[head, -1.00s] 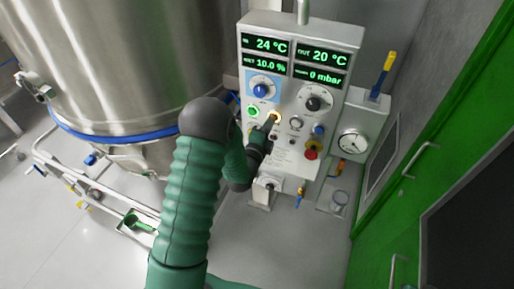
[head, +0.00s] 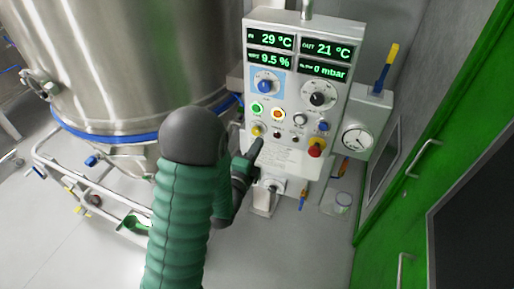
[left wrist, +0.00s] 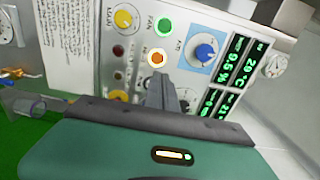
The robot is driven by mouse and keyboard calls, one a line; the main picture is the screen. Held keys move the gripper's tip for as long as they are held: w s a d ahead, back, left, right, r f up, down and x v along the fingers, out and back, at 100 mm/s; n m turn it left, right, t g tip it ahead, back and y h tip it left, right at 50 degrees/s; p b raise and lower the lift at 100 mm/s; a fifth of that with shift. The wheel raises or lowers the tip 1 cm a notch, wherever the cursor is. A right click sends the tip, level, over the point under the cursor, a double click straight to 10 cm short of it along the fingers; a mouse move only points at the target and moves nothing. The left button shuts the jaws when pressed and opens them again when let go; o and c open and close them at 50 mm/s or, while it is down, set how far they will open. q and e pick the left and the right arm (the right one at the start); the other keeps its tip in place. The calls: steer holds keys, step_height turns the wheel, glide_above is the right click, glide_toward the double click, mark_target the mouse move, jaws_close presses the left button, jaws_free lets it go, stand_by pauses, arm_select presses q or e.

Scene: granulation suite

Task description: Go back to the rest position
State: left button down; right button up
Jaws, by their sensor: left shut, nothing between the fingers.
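My left gripper (head: 254,148) is in front of the lower part of the grey control panel (head: 281,122), with its fingers together and nothing in them. In the left wrist view the shut fingers (left wrist: 162,92) point at the panel, just below the lit orange button (left wrist: 157,58). I cannot tell from that view how far apart they are; in the head view the fingertips are below the lit orange button (head: 278,114) and look clear of it. A green lit button (head: 257,107) is beside it. The displays read 29 °C, 21 °C, 9.5 % and 0 mbar. My right gripper is not in view.
A large steel vessel (head: 125,60) with a blue band stands at the left on a wheeled frame (head: 75,185). A pressure gauge (head: 357,138) is right of the panel. A green door (head: 440,150) is at the far right. Grey floor (head: 300,250) lies clear in front.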

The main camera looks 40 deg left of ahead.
arm_select(q)
steer(key=s+d+f+n+g+h+b, duration=0.3)
steer(key=d+f+n+g, duration=0.55)
steer(key=f, duration=0.25)
steer(key=s+d+f+n+g, duration=0.1)
steer(key=s+d+n+g, duration=0.2)
steer(key=s, duration=0.4)
steer(key=s+d+f+n+g+h, duration=0.1)
steer(key=s+d+f+n+g, duration=0.1)
steer(key=s, duration=0.5)
steer(key=shift+d+n+g+b, duration=0.4)
steer(key=shift+d+n+g, duration=0.45)
steer(key=shift+d, duration=0.25)
steer(key=shift+d, duration=0.3)
